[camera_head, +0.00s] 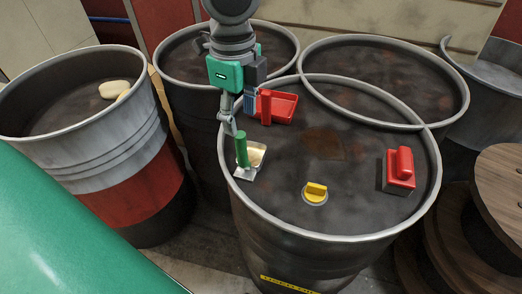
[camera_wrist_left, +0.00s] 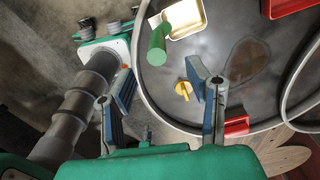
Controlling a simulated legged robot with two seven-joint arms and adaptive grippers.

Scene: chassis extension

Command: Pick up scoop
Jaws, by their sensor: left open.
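A scoop with an upright green handle (camera_head: 242,150) and a pale metal pan (camera_head: 257,154) sits at the left rim of the front drum. In the left wrist view, its green handle (camera_wrist_left: 159,42) and pan (camera_wrist_left: 188,16) show at the top, beyond my fingers. A red scoop-like tray with a red handle (camera_head: 283,107) lies just behind it. My left gripper (camera_head: 238,113) hangs above the green handle, with its jaws apart. In the left wrist view, the space between its fingers (camera_wrist_left: 162,88) holds nothing. My right gripper is not identifiable.
The front drum's dark top (camera_head: 350,142) also bears a yellow knob (camera_head: 316,191) and a red block-like handle (camera_head: 400,168). Other drums stand behind and at left, one with a pale object (camera_head: 114,89) on it. A wooden spool (camera_head: 497,190) is at right.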

